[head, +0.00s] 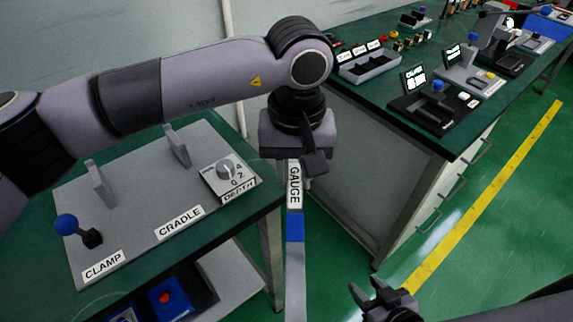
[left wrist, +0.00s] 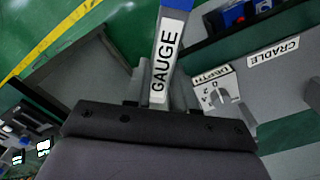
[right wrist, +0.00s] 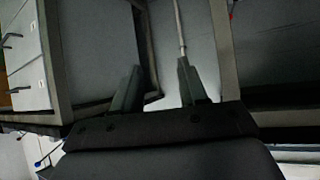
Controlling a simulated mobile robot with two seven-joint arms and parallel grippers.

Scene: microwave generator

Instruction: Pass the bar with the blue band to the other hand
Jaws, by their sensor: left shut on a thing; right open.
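The bar with the blue band (head: 295,228) hangs roughly upright in the head view, with a white GAUGE label near its top and a grey lower part cut off by the bottom edge. My left gripper (head: 303,168) is shut on its top end. In the left wrist view the GAUGE label (left wrist: 166,60) shows close to the fingers, with the blue band at the top edge. My right gripper (head: 380,296) is open and empty, low and to the right of the bar, apart from it. Its spread fingers show in the right wrist view (right wrist: 158,88).
At left a green bench carries a grey fixture plate (head: 140,225) with CRADLE, CLAMP and DEPTH labels and a blue-knobbed lever (head: 66,224). At right a bench (head: 375,105) with drawers holds trays and devices. The green floor with a yellow line (head: 485,200) is clear.

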